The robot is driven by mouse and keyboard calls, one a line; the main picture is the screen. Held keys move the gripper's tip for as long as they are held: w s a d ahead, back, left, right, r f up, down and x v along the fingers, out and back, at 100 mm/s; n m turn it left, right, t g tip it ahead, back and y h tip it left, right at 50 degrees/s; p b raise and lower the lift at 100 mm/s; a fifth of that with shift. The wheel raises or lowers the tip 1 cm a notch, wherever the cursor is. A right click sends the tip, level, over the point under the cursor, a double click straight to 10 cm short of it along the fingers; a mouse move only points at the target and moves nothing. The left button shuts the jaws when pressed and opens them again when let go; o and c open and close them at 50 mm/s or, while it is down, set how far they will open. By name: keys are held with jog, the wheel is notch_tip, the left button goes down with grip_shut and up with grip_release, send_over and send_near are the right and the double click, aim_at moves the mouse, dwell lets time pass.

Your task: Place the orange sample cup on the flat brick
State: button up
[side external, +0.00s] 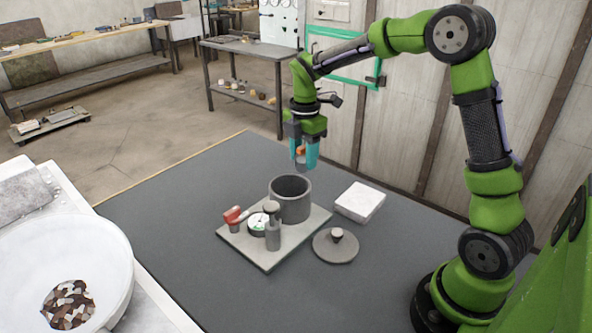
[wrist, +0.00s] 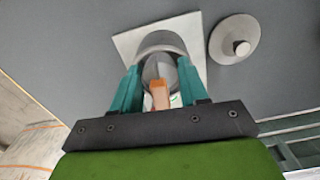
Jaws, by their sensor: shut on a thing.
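My gripper (side external: 304,160) is shut on a small orange piece (side external: 300,151), which I take to be the orange sample cup; the fingers hide much of it. It is held in the air above and slightly behind the grey pot. In the wrist view, the orange piece (wrist: 159,88) sits between the two teal fingers (wrist: 158,98), in front of the pot. The flat brick (side external: 360,202) is a pale, low block on the dark table, right of the pot and below the gripper. I cannot make it out in the wrist view.
The grey pot (side external: 290,200) stands open on a light board (side external: 268,258). Beside it are a dark bottle (side external: 272,232), a round dial (side external: 258,224) and a red-topped item (side external: 234,216). A round knobbed lid (side external: 335,247) lies in front of the brick. A white bowl (side external: 105,250) stands at left.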

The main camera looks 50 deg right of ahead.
jog(key=s+d+m, duration=0.1)
jog(key=s+d, duration=0.6)
jog(key=d, duration=0.2)
jog(key=n, duration=0.2)
send_over(361, 197)
notch_tip(361, 197, down, 2)
notch_tip(361, 197, down, 3)
jog(key=shift+s+r, duration=0.1)
jog(key=shift+s, duration=0.05)
jog(key=shift+f, duration=2.45)
jog(key=shift+f, duration=0.1)
jog(key=o, duration=1.1)
